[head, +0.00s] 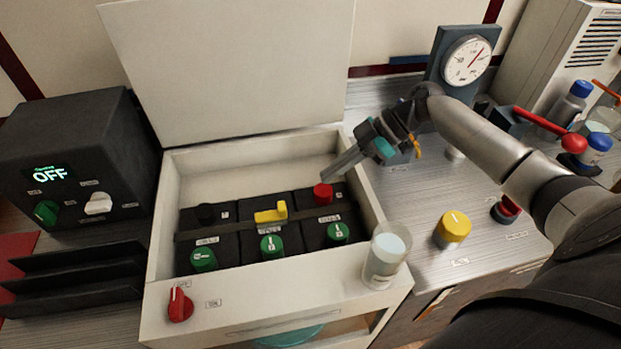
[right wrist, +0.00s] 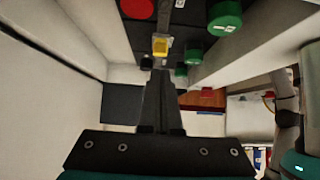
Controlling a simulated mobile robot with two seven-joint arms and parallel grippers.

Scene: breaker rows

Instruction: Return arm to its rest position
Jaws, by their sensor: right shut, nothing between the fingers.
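My right arm reaches in from the right in the head view. Its right gripper (head: 326,180) is shut and empty, with its fingertips over the right back part of the open breaker box (head: 163,215), close above the red knob (head: 322,194); contact cannot be told. Inside are a black knob (head: 206,213), a yellow switch (head: 271,213) and a front row of green knobs (head: 271,245). In the right wrist view the shut fingers (right wrist: 160,78) point toward the yellow switch (right wrist: 160,47), with the red knob (right wrist: 137,8) at upper left. My left gripper is not seen.
The box lid (head: 230,70) stands open. A glass (head: 386,258) stands at the box's front right corner. A yellow knob (head: 453,228), a gauge (head: 466,60) and a red-handled lever (head: 545,128) are to the right. A dark unit reading OFF (head: 70,165) is at left.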

